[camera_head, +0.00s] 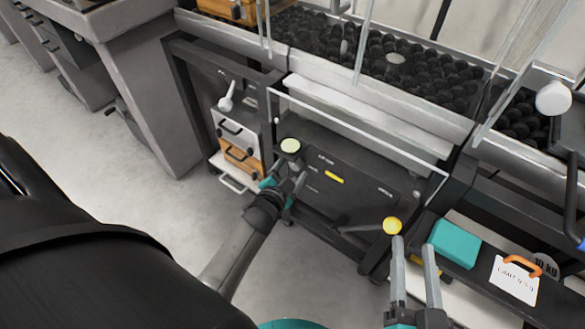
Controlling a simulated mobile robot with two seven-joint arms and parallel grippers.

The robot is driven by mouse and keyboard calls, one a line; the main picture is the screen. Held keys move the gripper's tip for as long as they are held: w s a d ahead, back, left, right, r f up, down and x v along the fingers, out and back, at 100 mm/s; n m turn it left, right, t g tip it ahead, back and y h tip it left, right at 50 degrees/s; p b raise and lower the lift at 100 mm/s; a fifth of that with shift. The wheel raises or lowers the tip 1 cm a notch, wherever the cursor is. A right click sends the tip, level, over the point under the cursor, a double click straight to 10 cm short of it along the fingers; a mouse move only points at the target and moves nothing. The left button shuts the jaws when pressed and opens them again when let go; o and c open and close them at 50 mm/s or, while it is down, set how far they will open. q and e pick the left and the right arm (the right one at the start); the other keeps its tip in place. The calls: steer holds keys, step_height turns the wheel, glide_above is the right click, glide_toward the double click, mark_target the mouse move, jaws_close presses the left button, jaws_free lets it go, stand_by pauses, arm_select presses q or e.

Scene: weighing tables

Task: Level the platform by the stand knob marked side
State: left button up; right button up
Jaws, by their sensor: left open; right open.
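A dark stand (345,190) with small labels and a yellow sticker is under the platform frame in the head view. A pale yellow-green round knob (290,146) is at its left end, and a brighter yellow round knob (392,226) is at its lower right. The markings are too small to read. My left gripper (289,178) is open just below the pale knob in the picture; I cannot tell whether it touches it. My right gripper (414,243) is open and empty, its left fingertip close below the yellow knob.
A trough of black balls (400,75) runs behind. Drawers (238,155) stand left of the stand. Floor is clear at left.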

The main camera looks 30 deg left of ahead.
arm_select(q)
jaws_close()
stand_by(0.5)
